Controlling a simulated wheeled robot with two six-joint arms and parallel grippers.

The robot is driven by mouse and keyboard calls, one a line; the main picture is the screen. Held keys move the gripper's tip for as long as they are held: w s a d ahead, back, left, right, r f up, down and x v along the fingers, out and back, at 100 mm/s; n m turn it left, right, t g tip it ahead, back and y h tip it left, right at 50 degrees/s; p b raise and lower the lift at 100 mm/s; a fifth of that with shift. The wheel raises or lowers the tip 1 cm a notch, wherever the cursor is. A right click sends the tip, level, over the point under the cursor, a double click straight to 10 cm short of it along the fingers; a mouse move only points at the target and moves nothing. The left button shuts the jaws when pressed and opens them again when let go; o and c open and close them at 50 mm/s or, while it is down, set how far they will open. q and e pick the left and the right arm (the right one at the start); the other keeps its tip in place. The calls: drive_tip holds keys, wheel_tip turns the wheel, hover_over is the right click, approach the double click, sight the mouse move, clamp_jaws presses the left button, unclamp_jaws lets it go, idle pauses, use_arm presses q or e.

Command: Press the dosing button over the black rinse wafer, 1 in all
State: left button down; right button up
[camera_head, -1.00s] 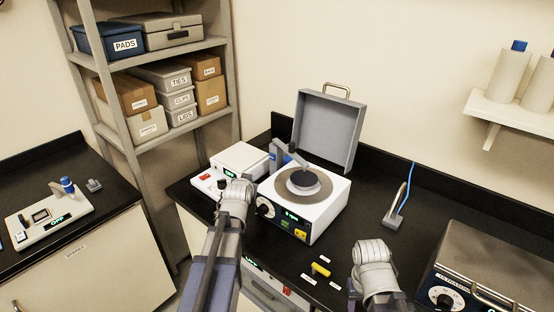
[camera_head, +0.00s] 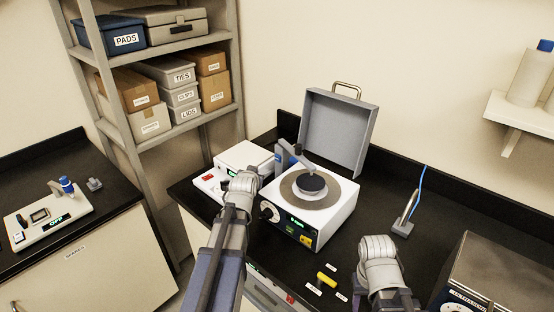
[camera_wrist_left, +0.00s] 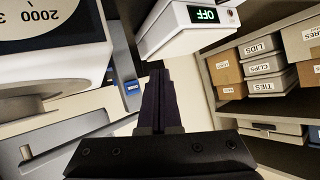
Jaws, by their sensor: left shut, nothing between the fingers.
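A white spin-coater box (camera_head: 338,220) with its grey lid raised stands on the black bench. A small blue tag (camera_wrist_left: 132,88) with white lettering, too small to read, shows beside my fingers in the left wrist view. My left gripper (camera_wrist_left: 160,80) is shut and empty, between the dial box and a white unit reading OFF (camera_wrist_left: 200,16). In the head view my left wrist hides it. My right gripper is hidden; only its arm shows.
The raised lid (camera_head: 340,130) blocks the back of the coater. A white unit with a red switch (camera_head: 208,177) stands left of it. A yellow piece (camera_head: 326,280) and labels lie in front. A stand with a blue cable (camera_head: 405,222) and a metal bath (camera_head: 492,270) are at right.

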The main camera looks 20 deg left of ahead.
use_arm(q)
drive_tip(key=w+d, duration=0.2)
drive_tip(key=w, duration=0.6)
drive_tip(key=shift+d, duration=0.4)
drive_tip(key=shift+w, duration=0.15)
idle(1.6)
drive_tip(key=shift+w+d, duration=0.15)
drive_tip(key=shift+w, duration=0.1)
drive_tip(key=shift+w+d, duration=0.2)
drive_tip(key=shift+w, duration=0.3)
idle(0.9)
idle(0.3)
drive_tip(key=shift+s+a, duration=0.3)
drive_tip(key=shift+s, duration=0.6)
drive_tip(key=shift+s+a, duration=0.3)
drive_tip(key=shift+s, duration=0.5)
drive_tip(key=shift+s+a, duration=0.25)
drive_tip(key=shift+s, duration=0.5)
drive_tip(key=shift+s+a, duration=0.3)
drive_tip(key=shift+s, duration=0.5)
